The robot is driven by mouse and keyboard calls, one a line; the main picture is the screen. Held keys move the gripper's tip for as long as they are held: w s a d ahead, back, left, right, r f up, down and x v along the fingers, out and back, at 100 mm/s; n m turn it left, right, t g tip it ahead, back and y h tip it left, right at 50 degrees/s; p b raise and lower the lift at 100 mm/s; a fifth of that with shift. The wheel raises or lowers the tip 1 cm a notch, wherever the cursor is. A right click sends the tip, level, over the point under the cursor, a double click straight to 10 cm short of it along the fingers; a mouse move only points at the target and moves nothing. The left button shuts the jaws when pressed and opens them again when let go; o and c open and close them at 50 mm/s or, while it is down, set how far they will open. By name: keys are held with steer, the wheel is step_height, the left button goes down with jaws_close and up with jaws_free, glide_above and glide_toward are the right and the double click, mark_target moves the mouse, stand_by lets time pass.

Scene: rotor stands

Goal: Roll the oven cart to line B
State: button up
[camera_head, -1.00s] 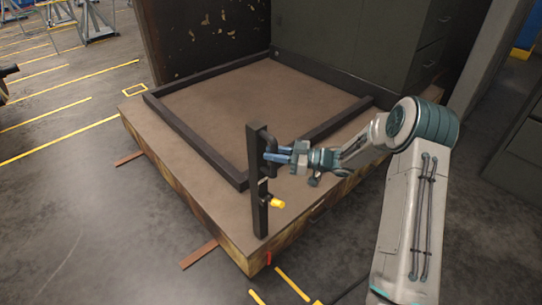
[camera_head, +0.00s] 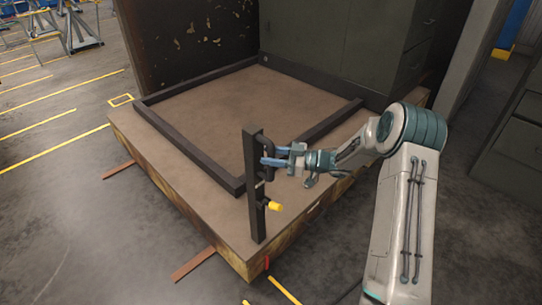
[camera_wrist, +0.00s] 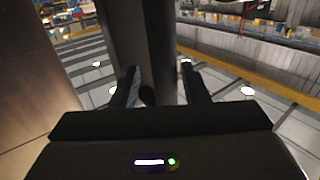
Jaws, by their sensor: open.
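The cart appears as a low, wide, brown platform (camera_head: 150,145) with a dark raised frame (camera_head: 190,150) on top. A dark upright post (camera_head: 252,190) stands at its near corner, with a dark handle (camera_head: 267,146) on its side and a yellow knob (camera_head: 275,206) lower down. My gripper (camera_head: 268,161) is open at the handle, its blue fingers reaching toward the post. In the wrist view, the open fingers (camera_wrist: 160,88) point toward the dark post (camera_wrist: 122,35). I cannot tell whether they touch the handle. No line label is readable.
Yellow floor lines (camera_head: 55,150) run across the open floor at left. Dark cabinets (camera_head: 340,45) and a rusty panel (camera_head: 190,40) stand behind the frame. Metal stands (camera_head: 80,30) are at the far left. Another dark cabinet (camera_head: 515,150) is at right.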

steer(key=s+d, duration=0.2)
steer(key=d, duration=1.1)
steer(key=shift+s+d+b, duration=0.35)
steer(key=shift+b, duration=0.05)
steer(key=w+d+r+m+t+h+p, duration=0.1)
steer(key=w+r+m+t+h+p, duration=0.15)
steer(key=r+m+t+h, duration=0.35)
steer(key=w+d+r+m+t+h+p, duration=0.1)
steer(key=w+d+r+m+t+h, duration=0.15)
steer(key=r+h, duration=0.55)
steer(key=s+d+r+m+g+h+p, duration=0.1)
steer(key=s+r+m+h, duration=0.1)
steer(key=s, duration=0.3)
steer(key=s+d+r+m+h, duration=0.2)
steer(key=s+r+h, duration=0.1)
steer(key=s, duration=0.2)
steer(key=s+a+f+m+g+p, duration=0.1)
steer(key=s+a+g, duration=0.2)
steer(key=s, duration=1)
steer(key=s+a+f+m+g+y+p, duration=0.1)
steer(key=s+g, duration=0.4)
steer(key=s, duration=0.7)
steer(key=shift+s+a+f+m, duration=0.2)
steer(key=shift+s+a+m, duration=0.2)
steer(key=shift+a+m, duration=0.5)
